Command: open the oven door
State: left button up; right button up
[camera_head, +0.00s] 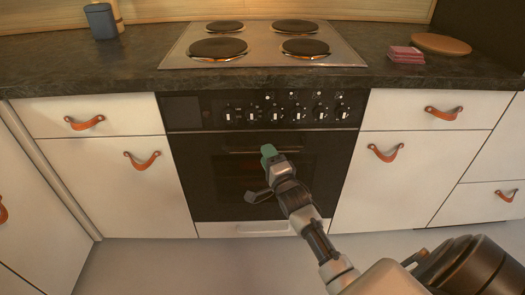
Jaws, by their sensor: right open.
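The oven door (202,185) is a black panel with a dark glass window, set below the control panel. It looks shut. A dark horizontal bar, seemingly the door handle (237,151), runs along its upper part and is hard to make out. My right gripper (257,174) is open in front of the door, with one green-tipped finger over the bar's middle and the other finger lower left. I cannot tell whether it touches the bar. My arm hides part of the door's lower right. My left gripper is not in view.
Above the door is a control panel (190,112) with several knobs. A hob (255,49) is set in the dark worktop (110,66). White cabinets with leather pulls flank the oven. A pale drawer front (215,229) lies below.

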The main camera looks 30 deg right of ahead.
jog(key=shift+x, duration=1.7)
grip_shut()
